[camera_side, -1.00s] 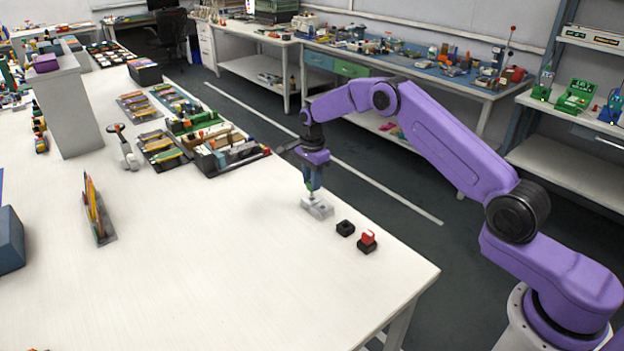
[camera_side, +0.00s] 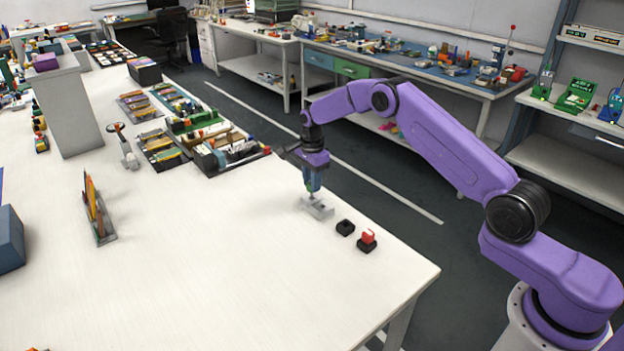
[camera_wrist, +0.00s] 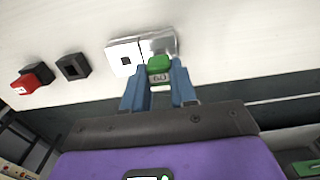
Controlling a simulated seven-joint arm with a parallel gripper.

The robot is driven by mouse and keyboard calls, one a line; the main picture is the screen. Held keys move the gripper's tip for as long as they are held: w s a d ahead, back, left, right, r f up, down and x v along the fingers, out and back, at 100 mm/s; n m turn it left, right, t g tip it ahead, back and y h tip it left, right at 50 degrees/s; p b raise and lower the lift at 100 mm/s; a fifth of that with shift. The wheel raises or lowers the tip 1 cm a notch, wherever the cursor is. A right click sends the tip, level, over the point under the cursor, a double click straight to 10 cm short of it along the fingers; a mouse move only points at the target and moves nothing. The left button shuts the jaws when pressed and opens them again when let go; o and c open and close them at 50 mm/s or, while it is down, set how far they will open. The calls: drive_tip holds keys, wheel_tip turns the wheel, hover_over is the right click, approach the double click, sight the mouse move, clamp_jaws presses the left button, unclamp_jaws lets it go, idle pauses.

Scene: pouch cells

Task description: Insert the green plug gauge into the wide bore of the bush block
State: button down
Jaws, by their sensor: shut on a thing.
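My gripper (camera_side: 313,188) points down over the pale grey bush block (camera_side: 321,210) near the table's far edge. In the wrist view its two blue fingers are shut on the green plug gauge (camera_wrist: 159,67), which has a "60" label. In that view the bush block (camera_wrist: 112,56) lies just beyond the fingers. A small square bore shows in its left part; the plug gauge and fingers cover some of its right part. The lower end of the gauge is hidden, so I cannot tell how far it is in the bore.
A black holder (camera_wrist: 72,66) with an empty square hole stands left of the block in the wrist view. Further left, a red gauge (camera_wrist: 41,73) stands in another black holder (camera_side: 367,247). The white table (camera_side: 230,270) is clear in front.

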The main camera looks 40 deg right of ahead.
drive_tip(key=shift+f, duration=1.3)
drive_tip(key=c, duration=0.8)
unclamp_jaws()
wheel_tip(320, 180, up, 17)
drive_tip(key=shift+r, duration=0.2)
